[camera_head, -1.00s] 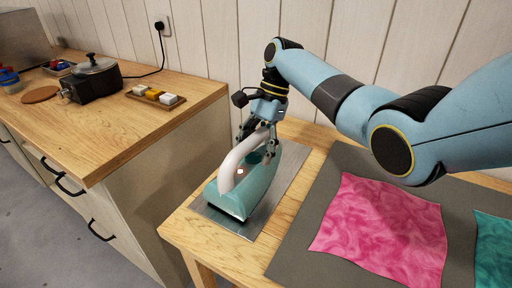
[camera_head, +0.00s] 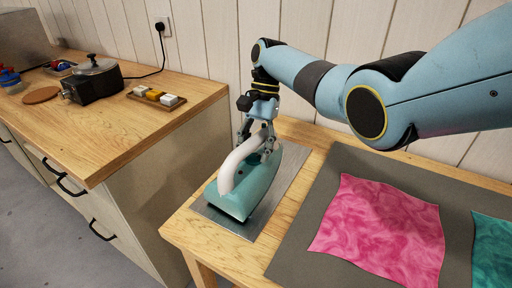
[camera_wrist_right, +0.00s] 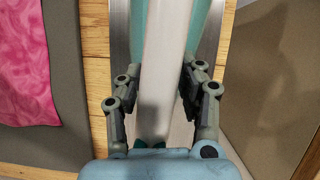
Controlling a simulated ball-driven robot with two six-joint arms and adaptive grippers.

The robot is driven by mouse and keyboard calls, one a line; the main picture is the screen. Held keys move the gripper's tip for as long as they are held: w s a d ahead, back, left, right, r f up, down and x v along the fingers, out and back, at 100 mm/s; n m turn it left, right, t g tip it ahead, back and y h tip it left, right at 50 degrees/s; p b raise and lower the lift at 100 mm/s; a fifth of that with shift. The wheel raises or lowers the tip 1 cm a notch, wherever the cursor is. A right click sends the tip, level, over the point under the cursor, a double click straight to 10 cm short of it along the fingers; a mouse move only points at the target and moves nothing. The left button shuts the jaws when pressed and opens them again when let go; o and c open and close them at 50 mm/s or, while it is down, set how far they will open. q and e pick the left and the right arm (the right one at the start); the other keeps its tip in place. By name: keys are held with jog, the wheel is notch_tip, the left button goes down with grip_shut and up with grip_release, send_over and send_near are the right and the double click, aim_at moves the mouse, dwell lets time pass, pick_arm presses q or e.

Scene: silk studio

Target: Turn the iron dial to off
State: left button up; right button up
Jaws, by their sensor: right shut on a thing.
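The iron (camera_head: 234,200) has a teal body and a thick white handle (camera_head: 236,163). It sits on a grey metal plate (camera_head: 288,185) at the left of the wooden table. My right gripper (camera_head: 259,146) is down at the back end of the handle, shut on part of the iron. In the right wrist view, its fingers (camera_wrist_right: 160,85) lie on both sides of the white handle (camera_wrist_right: 165,50). The dial cannot be made out; the fingers and handle cover that area. My left gripper is not in view.
Pink cloth (camera_head: 380,228) and teal cloth (camera_head: 491,250) lie on a grey mat (camera_head: 335,170) to the right. A wooden counter (camera_head: 120,130) at the left holds a black cooker with a pot (camera_head: 95,82) and a small block tray (camera_head: 158,98). A wall stands close behind the arm.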

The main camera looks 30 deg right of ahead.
jog(key=o, duration=1.2)
jog(key=shift+c, duration=0.2)
jog(key=v, duration=1.2)
